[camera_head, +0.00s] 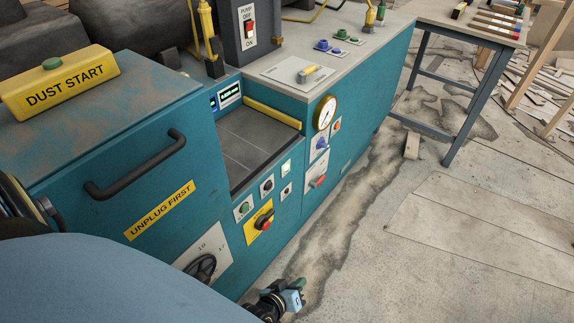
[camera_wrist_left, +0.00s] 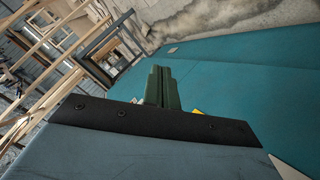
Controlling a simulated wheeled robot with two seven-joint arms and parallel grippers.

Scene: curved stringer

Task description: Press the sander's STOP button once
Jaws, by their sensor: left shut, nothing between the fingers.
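The sander is a teal cabinet (camera_head: 107,215) filling the left and middle of the head view. Its front panel has a yellow plate with a red-centred knob (camera_head: 264,222), a small green button (camera_head: 244,207), a black knob (camera_head: 267,187) and a lit green square (camera_head: 286,167). A red control (camera_head: 318,182) sits further right. No STOP lettering is legible on them. My left gripper (camera_head: 299,284) is low in front of the cabinet, apart from the panel, below and right of the red-centred knob. Its green fingers are shut and empty, also seen in the left wrist view (camera_wrist_left: 162,88). My right gripper is out of view.
A black handle (camera_head: 135,165) and a black handwheel (camera_head: 202,268) stick out from the cabinet front. A yellow DUST START box (camera_head: 60,82) sits on top. A blue-legged table (camera_head: 470,90) stands at the back right. The floor (camera_head: 440,240) on the right is open.

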